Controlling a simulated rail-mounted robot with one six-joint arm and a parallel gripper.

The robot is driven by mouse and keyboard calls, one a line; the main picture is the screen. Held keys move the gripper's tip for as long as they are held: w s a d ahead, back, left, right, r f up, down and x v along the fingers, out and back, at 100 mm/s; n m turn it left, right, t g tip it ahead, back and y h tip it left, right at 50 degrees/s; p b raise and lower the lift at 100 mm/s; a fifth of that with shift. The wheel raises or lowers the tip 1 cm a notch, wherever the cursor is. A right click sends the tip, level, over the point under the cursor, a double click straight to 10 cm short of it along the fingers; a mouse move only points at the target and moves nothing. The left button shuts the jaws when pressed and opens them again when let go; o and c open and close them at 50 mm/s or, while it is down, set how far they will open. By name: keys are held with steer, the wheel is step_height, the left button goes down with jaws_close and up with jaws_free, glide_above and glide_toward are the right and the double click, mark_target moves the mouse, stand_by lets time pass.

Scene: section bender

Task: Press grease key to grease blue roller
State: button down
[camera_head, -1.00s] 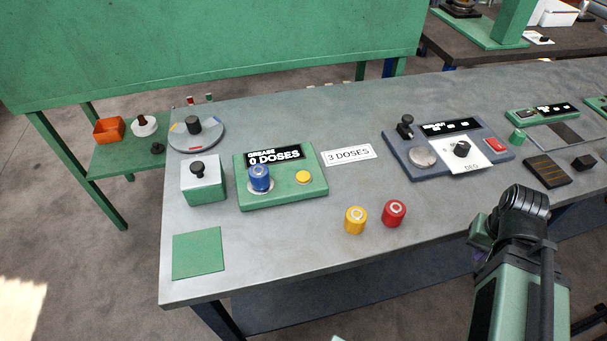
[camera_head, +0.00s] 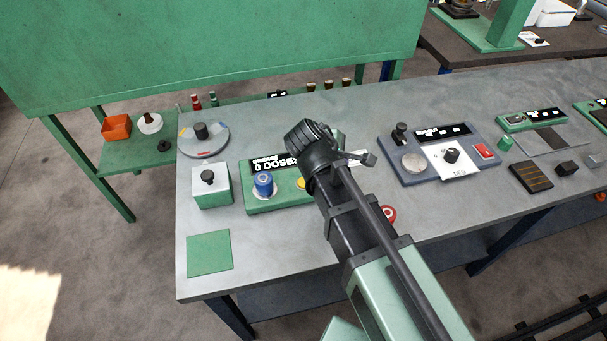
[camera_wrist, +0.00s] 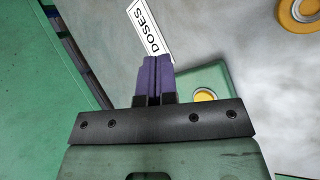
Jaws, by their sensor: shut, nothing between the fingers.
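The green grease station (camera_head: 252,206) is on the bench in the head view, its display partly hidden by my arm and still showing 0. The blue roller (camera_head: 264,184) stands upright on the station's left.
A red roller (camera_head: 388,214) shows beside my arm, and a yellow roller (camera_wrist: 300,10) is at the wrist view's top right. A white-topped box with a black knob (camera_head: 210,185) stands left of the station. A grey control panel (camera_head: 402,172) lies right.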

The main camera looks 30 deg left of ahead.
mark_target(304, 183)
steer(key=s+a+r+n+t, duration=0.1)
steer(key=s+a+r+n, duration=0.2)
steer(key=a, duration=0.4)
steer(key=shift+s+a+n+t+y+p, duration=0.35)
steer(key=shift+n+t+y+p, duration=0.05)
steer(key=shift+n+p, duration=0.1)
steer(key=shift+f, duration=0.1)
step_height(304, 183, down, 9)
steer(key=b, duration=0.9)
stand_by(0.9)
steer(key=shift+f+b, duration=0.3)
steer(key=shift+b, duration=0.05)
steer(key=shift+f+b, duration=0.45)
stand_by(0.4)
steer(key=shift+r, duration=0.15)
steer(key=shift+r+p, duration=0.75)
steer(key=shift+p, duration=0.1)
